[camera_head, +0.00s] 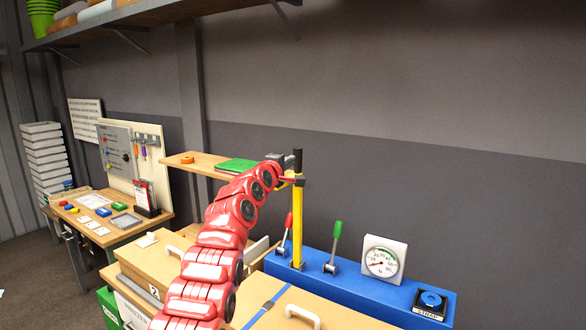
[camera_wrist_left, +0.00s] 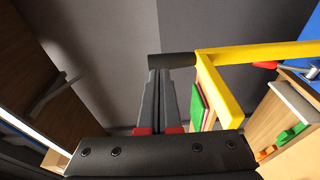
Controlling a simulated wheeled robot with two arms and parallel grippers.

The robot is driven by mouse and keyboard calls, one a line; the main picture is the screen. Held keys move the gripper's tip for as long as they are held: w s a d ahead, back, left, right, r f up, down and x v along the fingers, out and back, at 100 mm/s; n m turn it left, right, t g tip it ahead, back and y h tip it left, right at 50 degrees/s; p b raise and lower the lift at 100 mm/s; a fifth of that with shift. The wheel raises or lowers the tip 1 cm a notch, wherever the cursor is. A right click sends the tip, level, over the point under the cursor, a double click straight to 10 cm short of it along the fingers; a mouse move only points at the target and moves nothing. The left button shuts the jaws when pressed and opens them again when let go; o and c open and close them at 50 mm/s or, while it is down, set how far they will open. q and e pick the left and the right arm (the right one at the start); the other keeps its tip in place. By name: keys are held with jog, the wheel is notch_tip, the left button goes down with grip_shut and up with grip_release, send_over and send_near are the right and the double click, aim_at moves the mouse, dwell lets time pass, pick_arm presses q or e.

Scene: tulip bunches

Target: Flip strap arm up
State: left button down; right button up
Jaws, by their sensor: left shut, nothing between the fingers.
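The yellow strap arm (camera_head: 297,225) stands upright from the blue machine base (camera_head: 345,285), with a black grip (camera_head: 298,160) at its top. In the left wrist view the yellow arm (camera_wrist_left: 255,54) crosses the upper right, and its black grip (camera_wrist_left: 172,60) lies just beyond my fingertips. My left gripper (camera_head: 289,180) is beside the upper part of the strap arm. The left wrist view shows the gripper (camera_wrist_left: 159,76) with its fingers together and nothing between them. I cannot tell whether the fingertips touch the grip. My right gripper is not in view.
On the base are a red-knobbed lever (camera_head: 288,222), a green-knobbed lever (camera_head: 336,232), a dial gauge (camera_head: 384,258) and a STRAP button (camera_head: 431,300). A blue strap (camera_head: 266,308) crosses a wooden box in front. A shelf with a green book (camera_head: 236,166) is behind my arm.

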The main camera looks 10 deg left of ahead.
pick_arm(q)
jog(key=s+a+f+b, duration=0.1)
jog(key=s+a+b, duration=0.1)
jog(key=s+b, duration=0.5)
jog(key=shift+s+f, duration=0.2)
jog(key=shift+s, duration=0.8)
jog(key=shift+a, duration=0.1)
